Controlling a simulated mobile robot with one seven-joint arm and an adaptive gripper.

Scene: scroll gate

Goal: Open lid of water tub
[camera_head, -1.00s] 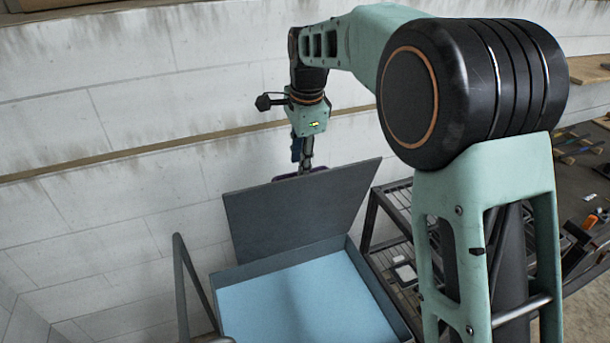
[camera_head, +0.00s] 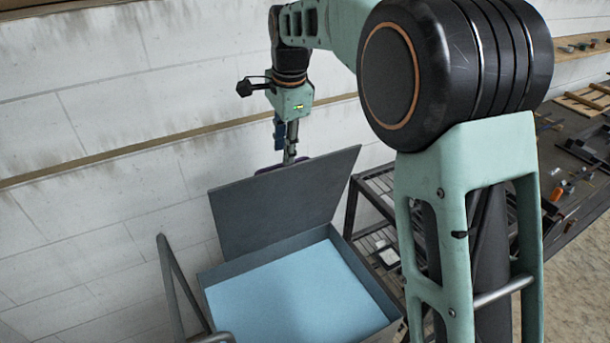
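The water tub (camera_head: 375,298) is a dark grey box with light blue water (camera_head: 290,295) inside, low in the middle of the view. Its dark grey lid (camera_head: 285,203) stands raised at the tub's back edge, tilted, with the inside of the tub open to view. My gripper (camera_head: 287,158) points down behind the lid's upper edge. Its fingertips are partly hidden by the lid, so I cannot see whether they are open or touch it. A purple edge shows behind the lid near the fingers.
A pale block wall (camera_head: 100,200) stands close behind the gripper and tub. A dark metal rail (camera_head: 178,285) is left of the tub. A metal rack (camera_head: 375,205) stands at its right. A dark table (camera_head: 575,150) with several small items is at far right.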

